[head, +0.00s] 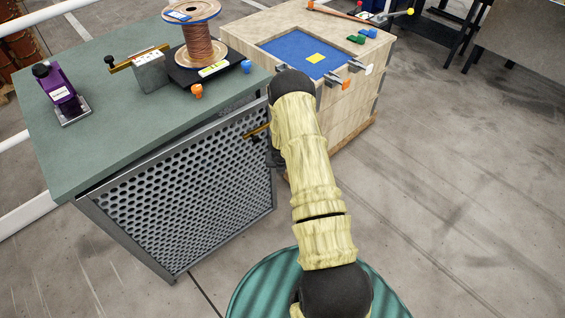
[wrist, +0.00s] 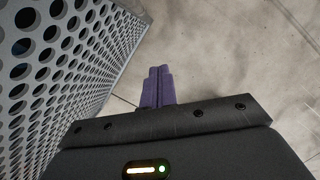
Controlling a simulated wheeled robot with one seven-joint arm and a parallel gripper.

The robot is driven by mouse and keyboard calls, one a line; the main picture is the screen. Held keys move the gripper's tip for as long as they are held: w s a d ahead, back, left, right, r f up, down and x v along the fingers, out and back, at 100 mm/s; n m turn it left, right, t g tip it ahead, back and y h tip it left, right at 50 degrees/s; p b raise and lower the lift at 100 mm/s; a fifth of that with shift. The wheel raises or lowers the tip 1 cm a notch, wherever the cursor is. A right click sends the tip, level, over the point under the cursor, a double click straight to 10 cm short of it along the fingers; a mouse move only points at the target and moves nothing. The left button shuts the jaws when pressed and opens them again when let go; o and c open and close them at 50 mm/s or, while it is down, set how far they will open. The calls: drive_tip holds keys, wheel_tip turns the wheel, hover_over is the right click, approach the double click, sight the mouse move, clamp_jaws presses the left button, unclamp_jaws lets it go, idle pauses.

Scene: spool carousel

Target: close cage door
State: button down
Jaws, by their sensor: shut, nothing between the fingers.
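The cage door (head: 190,190) is a grey-framed panel of perforated metal under the green bench top. A gap shows between its upper edge and the bench top; I cannot tell for certain how far it stands open. A brass-coloured handle (head: 257,130) is near its upper right corner, partly behind my arm. In the wrist view the perforated door (wrist: 60,70) fills the left side. My gripper (wrist: 157,72) has purple fingers, shut and empty, to the right of the panel. No contact with the door is visible. In the head view my arm mostly hides the gripper.
The green bench top (head: 120,125) carries a copper wire spool (head: 199,45), a purple device (head: 60,88) and a grey block (head: 151,72). A wooden crate (head: 350,105) with a blue top stands close behind my arm. Concrete floor (head: 460,190) is clear to the right.

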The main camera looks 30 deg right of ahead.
drive_tip(key=d+v, duration=0.1)
drive_tip(key=v, duration=0.6)
drive_tip(key=s+a+f+m+t+y+b, duration=0.2)
drive_tip(key=a+f+m+t+y+b, duration=0.4)
drive_tip(key=m+b, duration=0.45)
drive_tip(key=d+r+m+t+b, duration=0.5)
drive_tip(key=d+m+t, duration=0.3)
drive_tip(key=m, duration=0.9)
drive_tip(key=shift+r+t+h, duration=0.4)
drive_tip(key=shift+r+t, duration=0.2)
drive_tip(key=shift+r, duration=0.1)
